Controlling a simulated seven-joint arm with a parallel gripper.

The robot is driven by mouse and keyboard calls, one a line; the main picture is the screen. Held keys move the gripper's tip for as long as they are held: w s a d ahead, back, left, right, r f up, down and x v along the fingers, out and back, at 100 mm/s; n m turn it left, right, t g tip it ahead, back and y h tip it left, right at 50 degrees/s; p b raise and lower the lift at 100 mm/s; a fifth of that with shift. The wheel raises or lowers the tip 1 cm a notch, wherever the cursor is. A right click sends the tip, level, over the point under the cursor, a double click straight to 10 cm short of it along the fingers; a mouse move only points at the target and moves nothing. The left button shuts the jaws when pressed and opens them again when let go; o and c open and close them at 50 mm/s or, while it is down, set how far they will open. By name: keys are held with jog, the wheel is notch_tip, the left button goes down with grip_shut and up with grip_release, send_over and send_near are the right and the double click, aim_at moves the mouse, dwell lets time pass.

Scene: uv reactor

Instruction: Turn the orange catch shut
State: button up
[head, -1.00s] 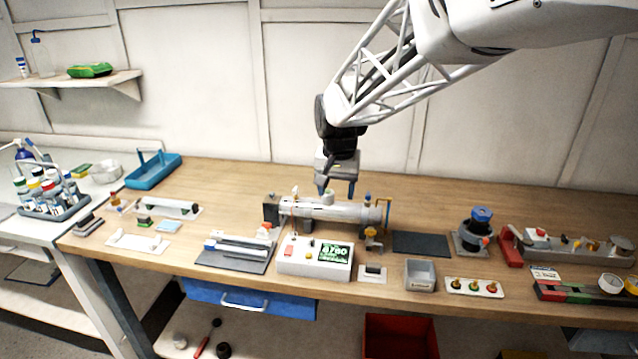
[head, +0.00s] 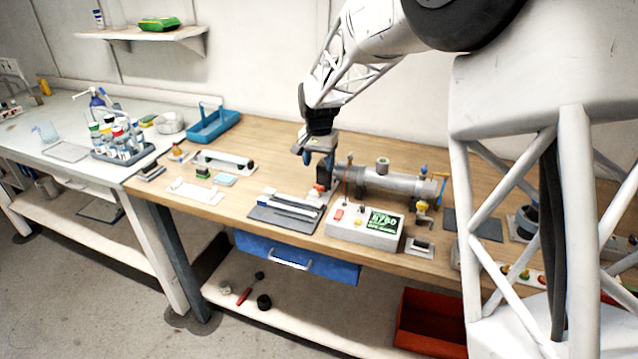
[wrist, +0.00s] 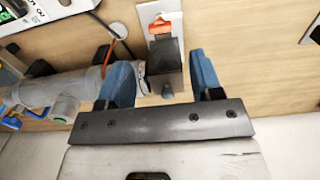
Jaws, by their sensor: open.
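The orange catch (wrist: 160,27) sits on a pale plate beside the dark end block (wrist: 165,62) of the grey reactor tube (wrist: 60,88) in the wrist view. In the head view the catch (head: 320,187) is a small orange spot at the left end of the tube (head: 395,182). My gripper (head: 317,160) hangs fingers-down over that end of the tube. In the wrist view my gripper (wrist: 162,78) is open and empty, its blue fingers either side of the end block in the picture. I cannot tell whether they touch it. The catch lies beyond the fingertips.
A control box (head: 365,228) with a green display stands in front of the tube. A dark tray with pale rods (head: 285,212) lies front left. A thin red-orange wire (wrist: 108,50) rises near the tube.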

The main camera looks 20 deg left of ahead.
jog(key=shift+f, duration=0.1)
dwell(0.3)
jog(key=shift+f, duration=3.8)
jog(key=c, duration=0.9)
